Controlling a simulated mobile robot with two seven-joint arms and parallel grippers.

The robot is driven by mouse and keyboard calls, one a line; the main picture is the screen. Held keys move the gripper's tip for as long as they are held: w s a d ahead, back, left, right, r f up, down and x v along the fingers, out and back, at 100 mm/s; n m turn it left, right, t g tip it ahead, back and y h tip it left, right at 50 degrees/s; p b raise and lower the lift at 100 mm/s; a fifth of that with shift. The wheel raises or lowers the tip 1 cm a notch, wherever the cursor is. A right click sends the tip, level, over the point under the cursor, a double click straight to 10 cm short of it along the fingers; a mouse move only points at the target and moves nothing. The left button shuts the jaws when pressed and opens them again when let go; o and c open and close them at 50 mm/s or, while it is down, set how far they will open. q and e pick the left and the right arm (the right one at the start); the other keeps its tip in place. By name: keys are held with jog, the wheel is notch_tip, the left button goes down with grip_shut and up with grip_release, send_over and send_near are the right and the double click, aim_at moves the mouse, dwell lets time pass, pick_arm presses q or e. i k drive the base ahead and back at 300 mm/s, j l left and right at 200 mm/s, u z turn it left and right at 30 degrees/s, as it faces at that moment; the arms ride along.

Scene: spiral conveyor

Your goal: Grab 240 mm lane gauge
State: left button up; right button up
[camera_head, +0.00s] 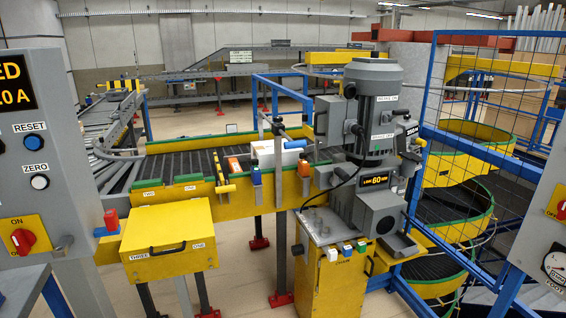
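I cannot read a 240 mm mark anywhere, so I cannot tell which item is the lane gauge. Several small pieces sit at the near rail of the roller conveyor (190,164): a yellow upright piece with dark parts (222,172), an orange block (234,165) and a small blue-topped piece (256,176). A white box (281,153) is just right of them, beside a grey post clamp. Green strips (188,179) lie along the rail to the left. Neither of my grippers shows in this view.
A grey motor unit (374,120) stands at the conveyor's right end on a yellow cabinet (335,276). A yellow lidded box (168,236) is front left. Control panels flank both sides. A blue mesh guard (470,95) fences the yellow spiral (462,198).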

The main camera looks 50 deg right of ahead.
aim_at(235, 167)
jog(key=i+l+z, duration=0.3)
jog(key=z, duration=0.15)
jog(key=i+l+z, duration=0.4)
jog(key=i+l, duration=0.25)
jog(key=i+l+z, duration=0.1)
jog(key=i, duration=0.4)
jog(key=i+l, duration=0.3)
jog(key=k+j+u, duration=0.1)
jog(key=j+u, duration=0.15)
jog(key=k+j+u, duration=0.1)
jog(key=j+u, duration=0.15)
jog(key=k+j+u, duration=0.1)
jog(key=j+u, duration=0.15)
jog(key=j, duration=0.2)
